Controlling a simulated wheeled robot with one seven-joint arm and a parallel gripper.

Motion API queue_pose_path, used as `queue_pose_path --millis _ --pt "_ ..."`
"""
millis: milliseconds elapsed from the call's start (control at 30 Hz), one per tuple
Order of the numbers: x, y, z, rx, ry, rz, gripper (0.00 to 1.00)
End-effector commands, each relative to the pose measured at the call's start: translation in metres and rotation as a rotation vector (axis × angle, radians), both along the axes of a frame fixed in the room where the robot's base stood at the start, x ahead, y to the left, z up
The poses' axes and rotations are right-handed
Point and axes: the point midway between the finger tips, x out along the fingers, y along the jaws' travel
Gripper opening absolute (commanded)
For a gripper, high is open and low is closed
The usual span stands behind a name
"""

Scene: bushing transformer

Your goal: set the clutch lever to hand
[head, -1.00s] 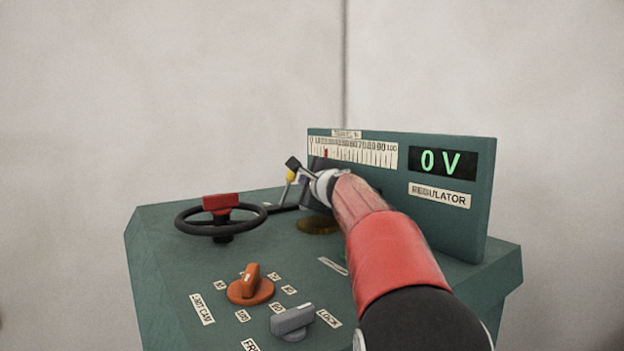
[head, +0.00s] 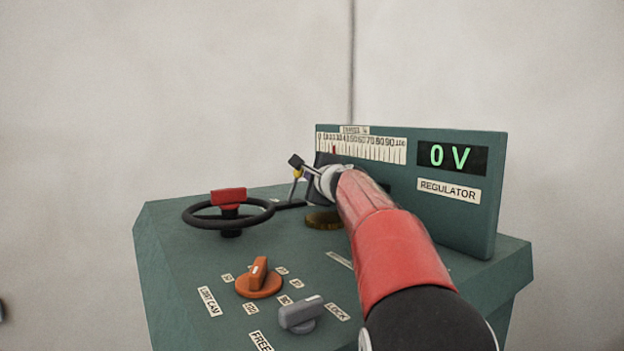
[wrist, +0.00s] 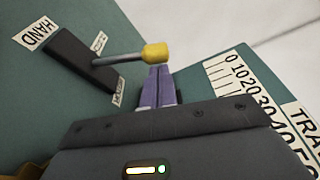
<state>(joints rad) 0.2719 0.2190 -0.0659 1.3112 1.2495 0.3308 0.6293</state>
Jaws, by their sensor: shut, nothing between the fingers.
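The clutch lever is a grey rod with a yellow knob (wrist: 155,53), rising from a dark slotted plate (wrist: 82,58) in the wrist view. A HAND label (wrist: 34,33) lies at the plate's upper left end, and a partly hidden label (wrist: 118,92) at its lower right end. The rod leans right, away from HAND. My gripper (wrist: 158,72) is shut and empty, its purple fingertips just below the knob; I cannot tell whether they touch. In the head view the knob (head: 297,174) shows beside my gripper, whose fingers are mostly hidden.
A black handwheel (head: 228,214) with a red block stands left of the lever. An orange knob (head: 258,281) and a grey knob (head: 301,315) sit in front. The upright panel (head: 468,226) behind carries a scale (head: 361,148) and a display (head: 451,157) reading 0 V.

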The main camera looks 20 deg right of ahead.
Motion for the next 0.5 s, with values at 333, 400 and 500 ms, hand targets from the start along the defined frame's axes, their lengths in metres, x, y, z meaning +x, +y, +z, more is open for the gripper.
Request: queue_pose_path --millis 333,400,500 --pt "-0.002 0.010 0.004 -0.114 -0.026 0.001 0.00" --pt "-0.003 0.014 0.005 -0.160 -0.034 0.002 0.00" --pt "-0.004 0.021 0.008 -0.172 -0.036 0.003 0.00"
